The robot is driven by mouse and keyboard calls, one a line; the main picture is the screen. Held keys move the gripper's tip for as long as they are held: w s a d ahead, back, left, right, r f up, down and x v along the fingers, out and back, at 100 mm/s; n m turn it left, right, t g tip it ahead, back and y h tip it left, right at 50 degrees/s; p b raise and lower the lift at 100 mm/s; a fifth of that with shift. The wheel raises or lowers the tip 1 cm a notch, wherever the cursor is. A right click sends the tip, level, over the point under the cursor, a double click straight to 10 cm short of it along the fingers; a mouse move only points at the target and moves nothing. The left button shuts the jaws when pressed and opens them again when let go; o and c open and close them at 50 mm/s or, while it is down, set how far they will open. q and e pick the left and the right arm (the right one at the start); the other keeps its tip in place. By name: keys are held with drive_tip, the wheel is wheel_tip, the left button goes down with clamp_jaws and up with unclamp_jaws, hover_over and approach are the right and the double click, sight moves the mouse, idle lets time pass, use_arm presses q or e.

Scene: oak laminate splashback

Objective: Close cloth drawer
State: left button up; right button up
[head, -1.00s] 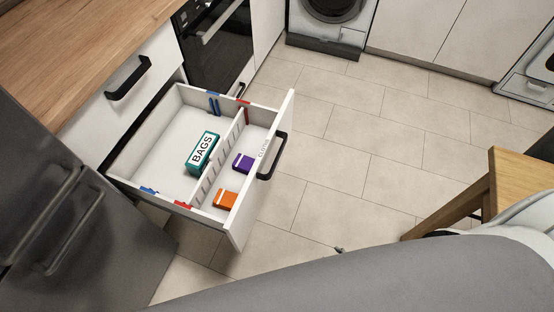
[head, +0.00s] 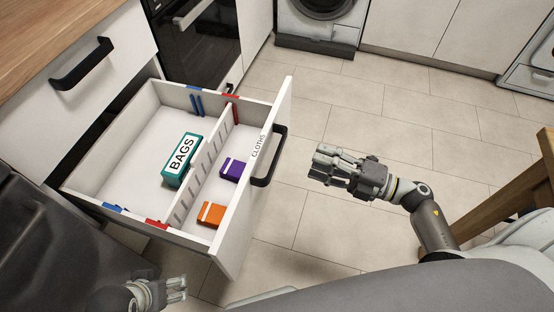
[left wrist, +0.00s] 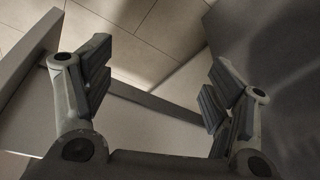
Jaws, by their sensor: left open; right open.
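The cloth drawer (head: 240,228) is pulled out, its white front facing right and lettered CLOTHS, with a black bar handle (head: 268,156). Inside, a slotted divider (head: 203,168) separates a teal BAGS box (head: 182,160) from a purple cloth (head: 232,169) and an orange cloth (head: 211,214). My right gripper (head: 328,163) is open and empty, right of the handle and apart from it. My left gripper (head: 178,289) is low in the head view, below the drawer's near corner; its open, empty fingers also show in the left wrist view (left wrist: 155,90).
A dark steel appliance (head: 45,250) stands close at the left. A closed drawer (head: 90,75) sits under the wooden worktop (head: 50,25). An oven (head: 195,40) and washing machine (head: 318,25) are behind. A wooden table or stool (head: 500,205) is at the right. Tiled floor is clear beyond the handle.

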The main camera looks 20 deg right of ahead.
sight(277, 156)
drive_tip(key=w+a, duration=0.1)
drive_tip(key=a, duration=0.2)
drive_tip(key=w+a+n+g, duration=0.1)
drive_tip(key=w+a, duration=0.1)
drive_tip(key=a, duration=0.1)
drive_tip(key=w+a+n+b, duration=0.1)
drive_tip(key=w+a, duration=0.1)
drive_tip(key=a, duration=0.1)
drive_tip(key=shift+a+r+g+y, duration=0.25)
drive_tip(key=shift+a+g+y, duration=0.05)
drive_tip(key=shift+a+y, duration=0.1)
use_arm(q)
drive_tip(key=shift+s+r, duration=0.15)
drive_tip(key=shift+r, duration=0.5)
use_arm(e)
clamp_jaws()
